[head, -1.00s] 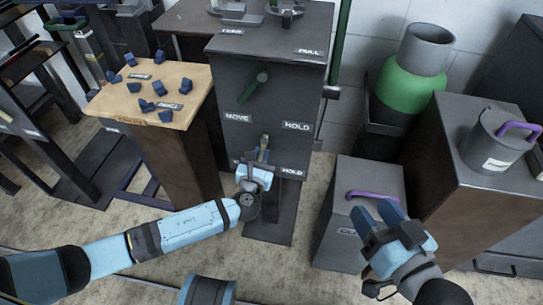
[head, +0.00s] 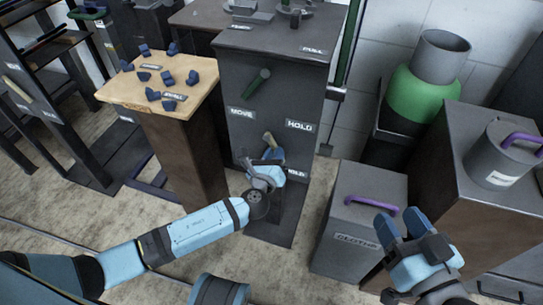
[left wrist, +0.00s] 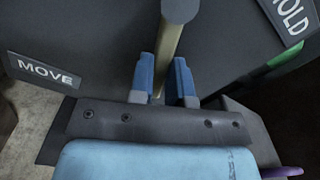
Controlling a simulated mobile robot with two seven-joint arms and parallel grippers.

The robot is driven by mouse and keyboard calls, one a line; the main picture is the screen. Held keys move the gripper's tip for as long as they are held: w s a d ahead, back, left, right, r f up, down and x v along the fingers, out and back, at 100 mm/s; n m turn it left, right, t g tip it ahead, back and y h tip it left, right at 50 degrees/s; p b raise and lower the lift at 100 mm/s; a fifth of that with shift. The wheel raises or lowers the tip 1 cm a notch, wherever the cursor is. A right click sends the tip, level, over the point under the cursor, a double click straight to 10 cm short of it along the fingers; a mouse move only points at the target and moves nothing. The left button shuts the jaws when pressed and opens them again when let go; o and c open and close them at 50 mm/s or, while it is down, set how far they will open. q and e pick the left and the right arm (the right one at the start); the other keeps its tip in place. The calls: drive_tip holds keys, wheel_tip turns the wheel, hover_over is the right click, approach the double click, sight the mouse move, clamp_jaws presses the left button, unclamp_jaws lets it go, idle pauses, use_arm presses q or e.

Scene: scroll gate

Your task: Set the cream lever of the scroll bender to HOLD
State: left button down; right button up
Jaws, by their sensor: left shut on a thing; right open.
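The scroll bender is a dark grey cabinet (head: 275,105). Its cream lever (head: 268,138) is low on the front face, and its upper part shows above my left gripper (head: 266,168). In the left wrist view the cream lever (left wrist: 171,55) runs from a grey round end down between the blue fingers (left wrist: 163,85), which are shut on it. Its lower end is hidden. A MOVE label (left wrist: 44,70) is on the left there, and a HOLD label (left wrist: 288,14) at upper right. My right gripper (head: 405,232) is open and empty at lower right.
A green lever (head: 257,82) is higher on the same face, above upper MOVE (head: 241,114) and HOLD (head: 299,125) labels. A grey box with a purple handle (head: 372,200) stands right of the bender. A wooden-topped stand (head: 130,90) with blue pieces is at left.

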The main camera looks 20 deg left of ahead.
use_arm(q)
drive_tip(key=shift+w+d+r+n, duration=0.15)
drive_tip(key=shift+d+n, duration=0.1)
drive_tip(key=shift+n, duration=0.3)
drive_tip(key=shift+s+d+r+n, duration=0.15)
drive_tip(key=shift+d+n, duration=0.1)
drive_tip(key=shift+n, duration=0.3)
drive_tip(key=shift+w, duration=0.1)
drive_tip(key=c, duration=1.1)
unclamp_jaws()
